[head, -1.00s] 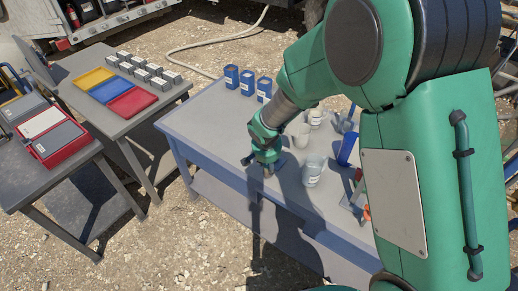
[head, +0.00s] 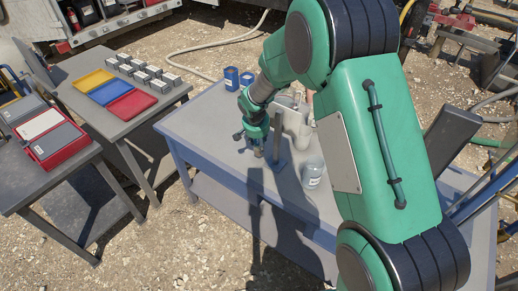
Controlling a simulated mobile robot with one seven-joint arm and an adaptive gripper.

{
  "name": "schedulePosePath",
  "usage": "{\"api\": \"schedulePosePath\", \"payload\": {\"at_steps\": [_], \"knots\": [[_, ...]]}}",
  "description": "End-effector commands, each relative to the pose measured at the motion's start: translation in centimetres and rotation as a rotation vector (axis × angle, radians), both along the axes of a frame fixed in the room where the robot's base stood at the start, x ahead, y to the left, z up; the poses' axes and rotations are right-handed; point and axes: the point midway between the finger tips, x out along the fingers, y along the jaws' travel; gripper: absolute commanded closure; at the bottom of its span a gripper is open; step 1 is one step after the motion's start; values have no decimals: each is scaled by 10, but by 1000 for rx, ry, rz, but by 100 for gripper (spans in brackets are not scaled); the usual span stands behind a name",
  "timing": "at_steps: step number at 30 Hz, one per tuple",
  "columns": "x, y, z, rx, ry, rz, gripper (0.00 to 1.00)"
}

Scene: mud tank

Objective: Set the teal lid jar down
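My gripper (head: 252,143) is in the head view, low over the left part of the blue-grey table (head: 205,122). It points down, with its fingertips close to the tabletop. The fingers are small and partly in shadow, so I cannot tell whether they are open or shut or hold anything. A pale, labelled jar (head: 313,173) stands upright on the table, right of my gripper and apart from it. Its top looks grey-blue. I cannot make out a clearly teal lid on any jar, and my arm hides part of the table.
Blue labelled containers (head: 232,78) stand at the table's far edge. Pale cups (head: 301,135) stand behind the jar, partly covered by my arm. The table's left front is clear. Another table on the left bears coloured trays (head: 103,93) and several small boxes (head: 150,72).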

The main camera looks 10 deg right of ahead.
Motion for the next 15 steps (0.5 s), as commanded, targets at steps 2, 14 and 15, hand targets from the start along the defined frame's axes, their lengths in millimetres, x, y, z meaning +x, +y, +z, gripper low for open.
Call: {"api": "schedulePosePath", "payload": {"at_steps": [2, 14, 15], "knots": [[4, 0, 0, 0, -1, 0, 90], [5, 1, -2, 0, -1, 0, 90], [5, 1, -4, 0, 0, 0, 90]]}}
